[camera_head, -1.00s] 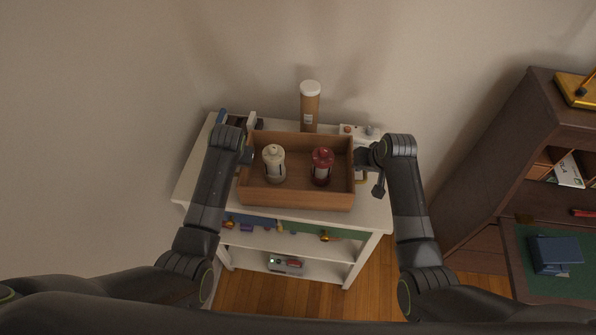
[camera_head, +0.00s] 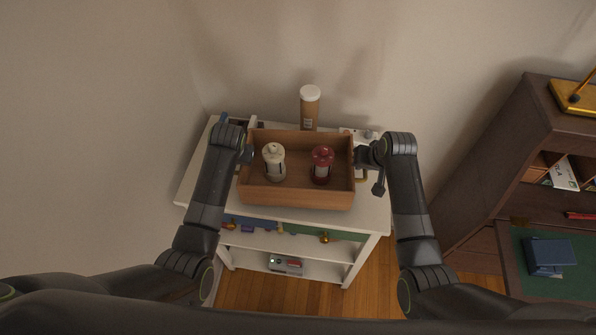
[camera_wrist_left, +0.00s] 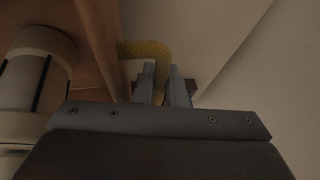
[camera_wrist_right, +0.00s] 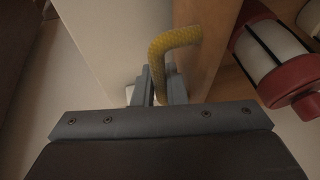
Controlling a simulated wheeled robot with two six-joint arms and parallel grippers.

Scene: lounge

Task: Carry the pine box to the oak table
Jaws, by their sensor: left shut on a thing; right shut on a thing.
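The pine box (camera_head: 296,196) is an open brown wooden box, level over the top of a white shelf unit. I cannot tell whether it touches that top. A cream lantern (camera_head: 274,163) and a red lantern (camera_head: 322,165) stand upright inside it. My left gripper (camera_wrist_left: 166,88) is shut on the yellow handle (camera_wrist_left: 148,50) at the box's left end. My right gripper (camera_wrist_right: 160,88) is shut on the yellow handle (camera_wrist_right: 174,40) at the right end. In the head view the left fingertips are hidden. I see no table that I can name as the oak table.
The white shelf unit (camera_head: 372,214) stands against the wall, with toys on its lower shelves. A tan bottle with a white lid (camera_head: 310,108) stands behind the box. A dark wooden desk (camera_head: 508,262) with a green top and a blue book (camera_head: 550,256) is at right. Wooden floor lies between.

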